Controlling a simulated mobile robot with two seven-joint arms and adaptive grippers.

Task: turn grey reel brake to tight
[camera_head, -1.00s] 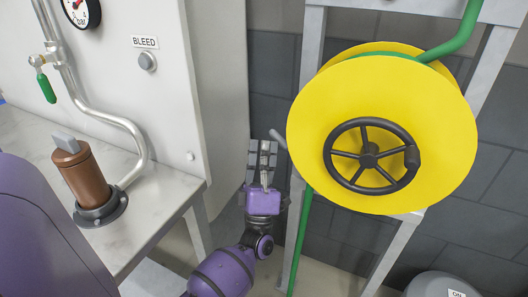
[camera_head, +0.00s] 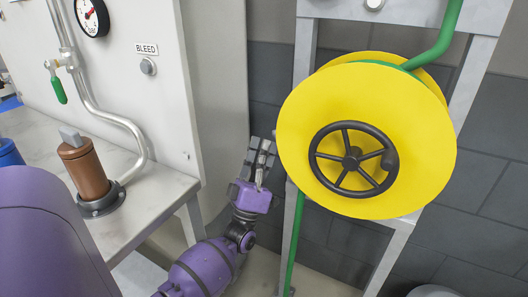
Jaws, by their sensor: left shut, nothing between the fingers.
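The yellow hose reel (camera_head: 420,110) hangs on a grey metal frame, with a dark spoked handwheel (camera_head: 352,160) on its face. A green hose (camera_head: 448,30) runs down to it from above. My left gripper (camera_head: 264,146), on a purple arm, is just left of the reel's rim, pointing up. It is shut and empty. A small grey part shows by the fingertips, at the reel's left edge. I cannot tell whether it is the grey reel brake or whether the fingers touch it. My right gripper is not in view.
A white cabinet (camera_head: 205,90) with a BLEED button (camera_head: 148,67) and a gauge (camera_head: 92,17) stands left. A brown cylinder (camera_head: 84,172) and a green-handled valve (camera_head: 58,88) are by the counter (camera_head: 150,205). The frame's left post (camera_head: 302,60) is close to my gripper.

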